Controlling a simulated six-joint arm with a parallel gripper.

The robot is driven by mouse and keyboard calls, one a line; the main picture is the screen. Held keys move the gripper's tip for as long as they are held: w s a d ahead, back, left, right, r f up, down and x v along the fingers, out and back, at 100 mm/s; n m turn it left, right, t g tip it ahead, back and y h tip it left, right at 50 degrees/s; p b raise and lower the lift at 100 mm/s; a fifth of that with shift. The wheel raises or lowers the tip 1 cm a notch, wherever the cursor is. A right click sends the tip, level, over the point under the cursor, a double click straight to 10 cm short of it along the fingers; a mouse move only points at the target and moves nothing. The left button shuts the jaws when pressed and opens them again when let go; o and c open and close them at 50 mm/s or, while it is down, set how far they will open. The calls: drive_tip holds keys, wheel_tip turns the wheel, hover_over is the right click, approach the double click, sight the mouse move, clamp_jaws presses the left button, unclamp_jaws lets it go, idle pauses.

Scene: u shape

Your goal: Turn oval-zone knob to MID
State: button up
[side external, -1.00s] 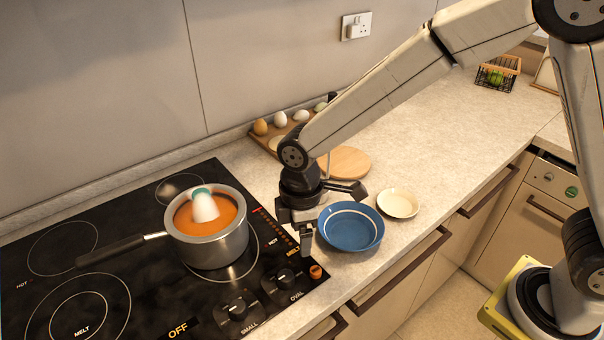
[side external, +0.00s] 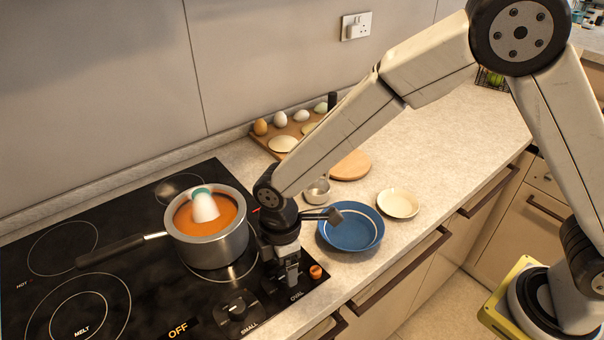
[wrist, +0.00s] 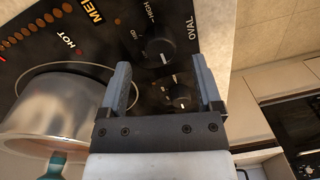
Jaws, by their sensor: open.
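The oval-zone knob (wrist: 160,47) is a black round dial next to the OVAL lettering in the wrist view. HIGH and what looks like MID are printed around it, and a pale mark shows on its lower side. My gripper (wrist: 160,67) is open, its two fingers apart, with the knob showing between and just beyond the tips. In the side view my gripper (side external: 290,280) points down over the oval knob's place at the cooktop's right front corner and hides most of the knob. I cannot tell whether the fingers touch it.
The small-zone knob (side external: 237,307) stands close by on the left. A pot of orange soup (side external: 212,252) sits on the cooktop behind. A blue bowl (side external: 350,240) and a cream dish (side external: 398,203) are on the counter to the right. An orange button (side external: 315,272) is beside the gripper.

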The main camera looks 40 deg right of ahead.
sight(284, 275)
drive_tip(key=shift+f, duration=1.6)
clamp_jaws()
